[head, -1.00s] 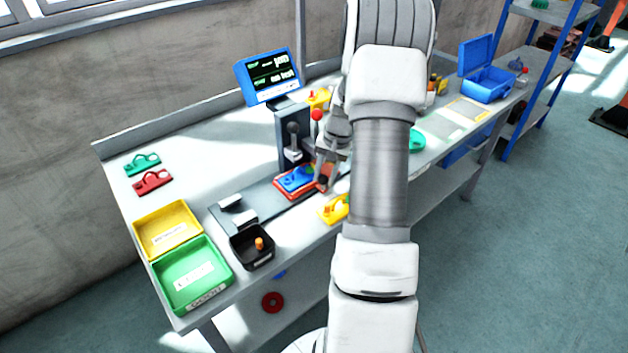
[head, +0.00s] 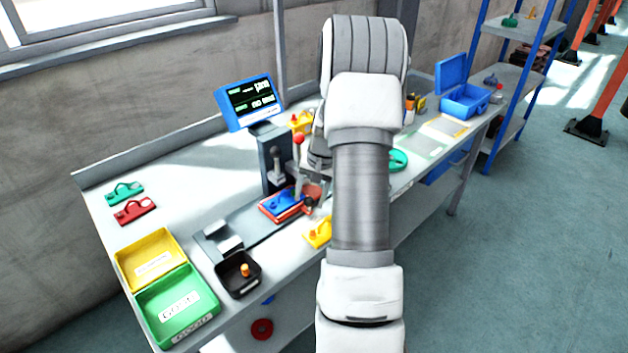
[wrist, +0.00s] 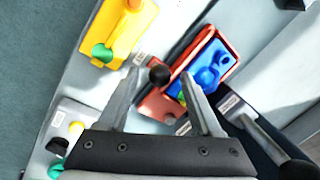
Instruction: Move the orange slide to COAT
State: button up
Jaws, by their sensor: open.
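The orange slide (wrist: 158,104) is a red-orange carrier on the rail of the bench fixture, and it also shows in the head view (head: 268,213). A blue part (wrist: 209,67) lies on it. A round black knob (wrist: 159,74) shows at the slide's near end. My gripper (wrist: 160,72) is open, with its fingertips on either side of the knob in the wrist view. I cannot tell whether they touch it. In the head view my gripper (head: 312,197) is low at the slide's right end, partly hidden by my arm. I cannot read a COAT mark.
A grey press column with a red-knobbed lever (head: 299,139) stands close behind the slide. A yellow part (head: 318,233) lies in front. A black bin (head: 239,274), green tray (head: 178,304) and yellow tray (head: 150,258) are at left. A screen (head: 249,102) stands behind.

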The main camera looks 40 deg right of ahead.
notch_tip(320, 180, up, 17)
jog(key=s+d+p, duration=0.1)
jog(key=s+d, duration=0.1)
jog(key=shift+s+p, duration=0.35)
jog(key=shift+p, duration=0.05)
jog(key=shift+f, duration=0.1)
jog(key=s+a+r+n+t+h, duration=0.1)
jog(key=s+a+r+n, duration=0.3)
jog(key=a, duration=0.9)
jog(key=w+a+r+n, duration=0.15)
jog(key=a+r, duration=0.45)
jog(key=a, duration=0.6)
jog(key=s+a+r+n+t+p, duration=0.1)
jog(key=s+a+n, duration=0.1)
jog(key=s, duration=0.5)
jog(key=s+a+n+t+p, duration=0.1)
jog(key=s+a+n, duration=0.2)
jog(key=s, duration=0.4)
jog(key=shift+s+a+r+t, duration=0.3)
jog(key=shift+a+r+t, duration=0.1)
jog(key=shift+a, duration=0.45)
